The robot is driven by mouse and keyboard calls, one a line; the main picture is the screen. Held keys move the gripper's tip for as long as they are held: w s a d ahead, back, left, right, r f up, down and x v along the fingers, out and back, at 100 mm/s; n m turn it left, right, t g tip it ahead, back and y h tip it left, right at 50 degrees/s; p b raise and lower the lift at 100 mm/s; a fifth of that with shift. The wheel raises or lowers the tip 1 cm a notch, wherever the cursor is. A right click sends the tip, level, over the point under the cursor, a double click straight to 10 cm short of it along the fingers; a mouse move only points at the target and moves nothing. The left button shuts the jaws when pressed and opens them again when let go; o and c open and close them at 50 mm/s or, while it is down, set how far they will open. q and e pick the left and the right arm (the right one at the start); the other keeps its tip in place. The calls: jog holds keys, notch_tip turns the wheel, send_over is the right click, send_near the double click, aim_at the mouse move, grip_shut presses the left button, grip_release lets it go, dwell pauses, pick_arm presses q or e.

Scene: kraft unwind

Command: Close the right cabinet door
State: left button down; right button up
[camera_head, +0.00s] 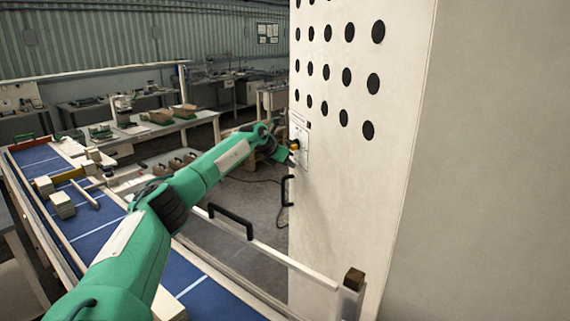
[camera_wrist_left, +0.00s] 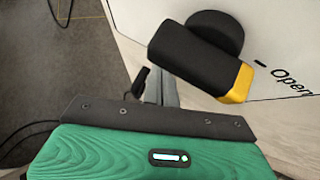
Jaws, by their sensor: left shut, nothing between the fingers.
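A tall white cabinet panel (camera_head: 350,180) with rows of black round holes fills the middle right of the head view. Which part of it is the right door's edge I cannot tell. A small switch with a black and yellow knob (camera_head: 295,146) sits on a label plate at the panel's left side. In the left wrist view the black knob with its yellow end (camera_wrist_left: 205,62) is large and close, beside the word "Open". My left gripper (camera_head: 290,160) is shut and empty, right by the switch. Its fingers (camera_wrist_left: 163,88) show below the knob; contact is unclear. My right gripper is out of view.
A black handle (camera_head: 287,190) is on the panel's left edge below the switch. A rail with a black handle (camera_head: 230,222) and a blue conveyor (camera_head: 90,218) with boxes run under my left arm. Grey floor (camera_head: 255,195) is open behind the rail. Workbenches stand behind.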

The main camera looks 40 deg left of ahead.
pick_arm(q)
jog(key=shift+w+d, duration=0.35)
jog(key=shift+w, duration=0.25)
jog(key=shift+w+d, duration=0.35)
jog(key=shift+w, duration=0.25)
